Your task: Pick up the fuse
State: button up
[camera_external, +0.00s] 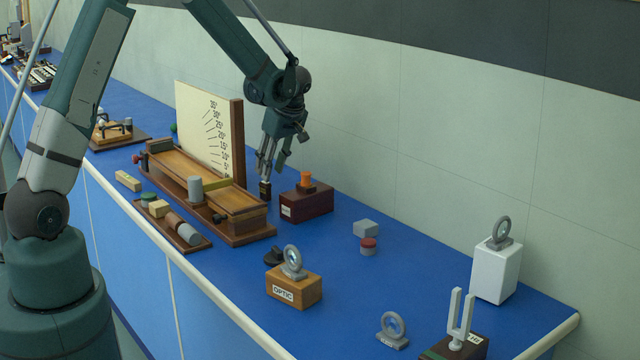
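A small dark upright piece with a pale top (265,188) stands by the right end of the wooden ramp; it may be the fuse, but it is too small to be sure. My gripper (270,168) points down from above, with its fingertips right over or beside this piece. Thin fingers show, but whether they are spread or closed on it, and whether they touch it, I cannot tell.
The wooden ramp with an angle-scale board (208,125) stands close on the left. A dark red box (307,205) with an orange piece on top (305,179) is close on the right. An optic block (293,289) stands nearer the front. The blue bench right of centre is mostly clear.

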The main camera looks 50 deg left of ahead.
aim_at(265, 186)
jog(key=shift+f, duration=0.15)
jog(key=shift+x, duration=1.2)
jog(key=shift+a, duration=0.1)
jog(key=shift+x, duration=2.55)
jog(key=shift+s, duration=0.15)
jog(key=c, duration=0.9)
